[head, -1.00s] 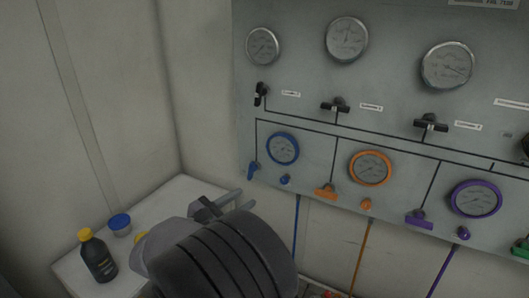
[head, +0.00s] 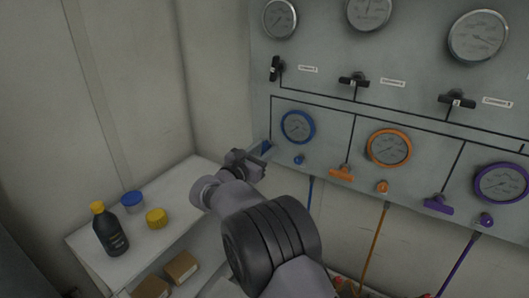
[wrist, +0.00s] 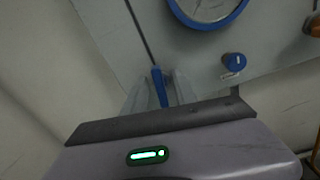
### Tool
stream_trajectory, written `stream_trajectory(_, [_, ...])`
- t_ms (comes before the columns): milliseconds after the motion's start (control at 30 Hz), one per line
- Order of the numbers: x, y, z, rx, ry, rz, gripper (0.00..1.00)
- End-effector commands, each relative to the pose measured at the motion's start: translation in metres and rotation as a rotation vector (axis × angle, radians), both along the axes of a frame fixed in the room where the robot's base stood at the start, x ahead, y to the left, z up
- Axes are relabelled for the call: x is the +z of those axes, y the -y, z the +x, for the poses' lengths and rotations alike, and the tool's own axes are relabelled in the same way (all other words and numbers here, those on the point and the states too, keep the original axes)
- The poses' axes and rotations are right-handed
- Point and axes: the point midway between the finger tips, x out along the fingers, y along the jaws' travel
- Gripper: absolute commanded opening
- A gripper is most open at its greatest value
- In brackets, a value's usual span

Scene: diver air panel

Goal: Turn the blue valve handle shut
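The blue valve handle (wrist: 160,88) is a narrow lever at the lower end of a black line on the grey panel, below the blue-rimmed gauge (head: 298,127). It points roughly along that line. In the head view the handle (head: 266,147) is partly hidden by my gripper (head: 257,161), which is at the panel's lower left. In the wrist view my gripper (wrist: 160,95) is open, with one pale finger on each side of the handle. A small gap seems to show on both sides; contact is hard to tell.
A blue knob (head: 299,160) sits right of the handle. The orange handle (head: 341,171) and purple handle (head: 438,205) are farther right. A white shelf (head: 187,190) at left holds a dark bottle (head: 110,232), a blue-lidded jar (head: 132,201) and a yellow one (head: 156,218).

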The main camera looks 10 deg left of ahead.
Motion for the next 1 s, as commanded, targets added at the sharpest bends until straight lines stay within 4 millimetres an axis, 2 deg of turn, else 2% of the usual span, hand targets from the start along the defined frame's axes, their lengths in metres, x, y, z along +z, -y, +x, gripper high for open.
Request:
stream_trajectory(267, [0.0005, 0.0008, 0.0015, -0.001, 0.000, 0.000, 0.31])
stream_trajectory(400, [0.0005, 0.0008, 0.0014, -0.001, 0.000, 0.001, 0.04])
stream_trajectory(433, [0.0005, 0.0008, 0.0014, -0.001, 0.000, 0.001, 0.00])
stream_trajectory(767, [-0.0005, 0.0009, 0.0012, -0.001, 0.005, 0.014, 0.00])
stream_trajectory(1000, [-0.0028, 0.0016, 0.0010, -0.002, 0.041, 0.113, 0.00])
